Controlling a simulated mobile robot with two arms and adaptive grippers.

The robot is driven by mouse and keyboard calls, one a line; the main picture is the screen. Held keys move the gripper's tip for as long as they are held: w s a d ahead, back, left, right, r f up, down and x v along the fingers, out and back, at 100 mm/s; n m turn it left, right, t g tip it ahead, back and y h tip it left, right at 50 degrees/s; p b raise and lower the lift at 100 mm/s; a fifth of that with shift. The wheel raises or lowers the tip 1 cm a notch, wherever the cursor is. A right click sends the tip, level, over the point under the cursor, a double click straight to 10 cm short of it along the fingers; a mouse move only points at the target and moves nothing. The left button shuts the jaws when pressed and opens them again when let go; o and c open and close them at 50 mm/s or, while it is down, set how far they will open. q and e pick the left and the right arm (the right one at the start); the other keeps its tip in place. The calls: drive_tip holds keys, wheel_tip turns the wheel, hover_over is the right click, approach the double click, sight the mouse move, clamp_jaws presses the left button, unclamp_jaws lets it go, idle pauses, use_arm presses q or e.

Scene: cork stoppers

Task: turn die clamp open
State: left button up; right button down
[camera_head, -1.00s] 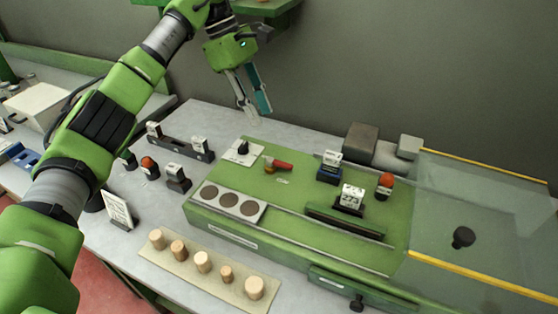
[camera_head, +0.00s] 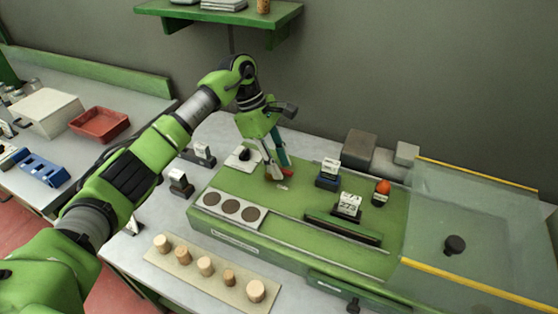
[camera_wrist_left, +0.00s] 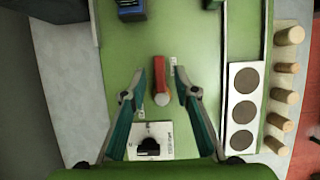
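The die clamp shows as a red handle (camera_wrist_left: 161,76) with a pale round end, lying on the green machine top (camera_wrist_left: 205,40) in the left wrist view. In the head view the handle is mostly hidden behind my left gripper (camera_head: 278,173). This gripper is open and points down at the machine top. In the wrist view its two teal-lined fingers stand on either side of the red handle, with gaps on both sides. I cannot tell how high the fingertips are above it. My right gripper is not in view.
A white plate with a black knob (camera_head: 244,154) lies beside the gripper. A dark blue block (camera_head: 328,178), a number counter (camera_head: 347,205) and an orange-red button (camera_head: 382,190) stand to the right. Cork stoppers (camera_head: 205,265) line a strip in front. A clear guard (camera_head: 470,205) covers the right end.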

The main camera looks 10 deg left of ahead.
use_arm(q)
clamp_jaws()
drive_tip(key=n+b, duration=0.1)
drive_tip(key=n+t+b, duration=0.1)
drive_tip(key=n, duration=0.1)
drive_tip(key=shift+w+f, duration=0.15)
drive_tip(key=shift+w, duration=0.25)
drive_tip(key=n+t+b, duration=0.1)
drive_tip(key=n, duration=0.1)
drive_tip(key=w+n+t+b, duration=0.1)
drive_tip(key=n+b, duration=0.1)
drive_tip(key=n, duration=0.1)
drive_tip(key=shift+a+y, duration=0.15)
drive_tip(key=shift+y, duration=0.15)
drive_tip(key=n+b, duration=0.1)
drive_tip(key=n+t+y+b, duration=0.1)
drive_tip(key=n, duration=0.1)
drive_tip(key=n+b, duration=0.1)
drive_tip(key=n, duration=0.1)
drive_tip(key=shift+w+a+t, duration=0.3)
drive_tip(key=shift+w+a, duration=0.05)
drive_tip(key=shift+w+a+n+t+y+b, duration=0.1)
drive_tip(key=shift+a+n+t+y+b, duration=0.15)
drive_tip(key=shift+n+y+b, duration=0.7)
drive_tip(key=shift+w+a+n+t+y+b, duration=0.15)
drive_tip(key=shift+n+b, duration=0.35)
drive_tip(key=shift+n, duration=0.95)
drive_tip(key=shift+a, duration=0.1)
